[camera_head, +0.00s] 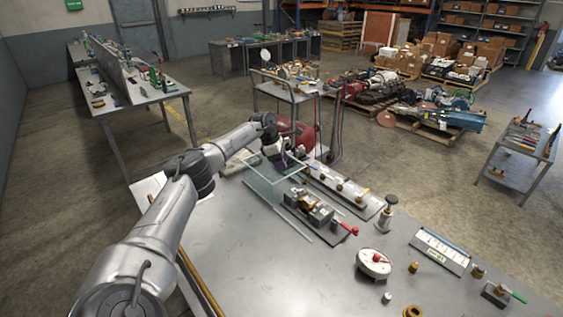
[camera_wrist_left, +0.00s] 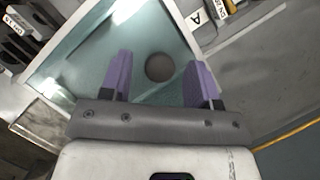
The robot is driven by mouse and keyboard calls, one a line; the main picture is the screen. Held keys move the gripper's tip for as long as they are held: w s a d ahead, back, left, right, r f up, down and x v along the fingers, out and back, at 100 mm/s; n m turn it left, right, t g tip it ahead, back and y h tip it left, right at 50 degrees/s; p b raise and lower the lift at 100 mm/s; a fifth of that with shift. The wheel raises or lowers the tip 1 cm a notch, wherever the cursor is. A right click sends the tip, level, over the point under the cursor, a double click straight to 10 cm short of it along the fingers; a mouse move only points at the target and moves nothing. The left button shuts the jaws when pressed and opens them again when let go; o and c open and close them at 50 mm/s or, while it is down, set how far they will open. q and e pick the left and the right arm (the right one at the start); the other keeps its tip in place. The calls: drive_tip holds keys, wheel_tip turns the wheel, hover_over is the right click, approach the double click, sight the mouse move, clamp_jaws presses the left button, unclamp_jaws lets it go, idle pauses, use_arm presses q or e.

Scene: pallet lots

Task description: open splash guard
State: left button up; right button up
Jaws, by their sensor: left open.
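The splash guard (camera_head: 268,186) is a clear, greenish panel with a pale frame at the back left of the near workbench. In the left wrist view the splash guard (camera_wrist_left: 85,68) fills the upper middle, with a white frame along its edges. A dark round knob (camera_wrist_left: 159,67) shows on the panel, between my fingers in the picture. My left gripper (camera_head: 284,160) is over the panel's far part. In the wrist view the left gripper (camera_wrist_left: 160,78) has its two purple fingers apart, with nothing gripped. I cannot tell whether it touches the panel. My right gripper is not in view.
A vise with a red handle (camera_head: 318,211) stands right of the panel. Behind it is a tray of brass fittings (camera_head: 345,190). A round dial gauge (camera_head: 374,263) lies farther right. The bench's front middle is clear. A cart (camera_head: 290,95) stands behind the bench.

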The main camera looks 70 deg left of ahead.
use_arm(q)
drive_tip(key=p+v, duration=0.3)
drive_tip(key=v, duration=1)
drive_tip(key=shift+r, duration=0.4)
drive_tip(key=shift+s+a, duration=0.1)
